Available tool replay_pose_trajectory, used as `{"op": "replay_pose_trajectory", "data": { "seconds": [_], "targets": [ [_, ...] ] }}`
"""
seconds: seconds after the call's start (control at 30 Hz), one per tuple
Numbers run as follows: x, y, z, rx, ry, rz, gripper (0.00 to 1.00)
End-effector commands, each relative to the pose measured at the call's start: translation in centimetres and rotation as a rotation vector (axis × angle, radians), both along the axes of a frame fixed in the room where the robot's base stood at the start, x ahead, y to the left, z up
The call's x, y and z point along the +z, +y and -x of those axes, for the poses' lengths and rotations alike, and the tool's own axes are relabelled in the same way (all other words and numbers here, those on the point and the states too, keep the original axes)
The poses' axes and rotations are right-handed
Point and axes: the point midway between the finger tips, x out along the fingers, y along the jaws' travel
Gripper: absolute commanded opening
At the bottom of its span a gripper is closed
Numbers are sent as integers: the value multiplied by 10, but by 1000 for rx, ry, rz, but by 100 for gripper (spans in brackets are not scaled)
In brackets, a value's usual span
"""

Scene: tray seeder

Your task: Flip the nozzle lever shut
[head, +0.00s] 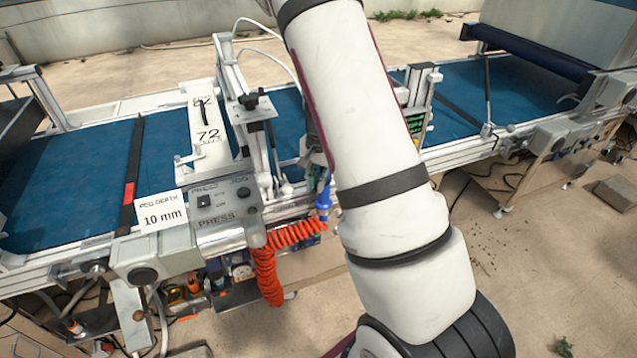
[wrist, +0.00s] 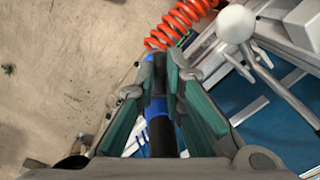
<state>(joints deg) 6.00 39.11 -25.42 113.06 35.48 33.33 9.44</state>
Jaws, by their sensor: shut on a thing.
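In the wrist view my gripper (wrist: 164,72) has its two green-padded fingers on either side of a slim blue-and-black nozzle piece (wrist: 158,128). It is shut on this piece. The piece runs between the fingers toward the red coiled hose (wrist: 180,22). In the head view the blue nozzle part (head: 323,198) hangs at the front edge of the machine, beside my forearm. My arm hides most of my gripper there. I cannot make out the nozzle lever as a separate part, or tell its position.
A white ball-ended handle (wrist: 235,24) stands close to the right of my fingers. The press box (head: 222,210) and the red coil (head: 268,275) are left of the nozzle. The blue conveyor belt (head: 470,95) extends behind. Bare floor lies at right.

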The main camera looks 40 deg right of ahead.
Motion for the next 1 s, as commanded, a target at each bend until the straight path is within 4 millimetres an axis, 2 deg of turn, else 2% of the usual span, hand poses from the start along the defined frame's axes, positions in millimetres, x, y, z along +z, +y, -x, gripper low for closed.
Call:
{"op": "replay_pose_trajectory", "data": {
  "seconds": [0.27,1.0],
  "targets": [
    [0,3,-12,-252,-1,1,0],
    [0,4,-14,-305,-1,1,0]
  ]
}}
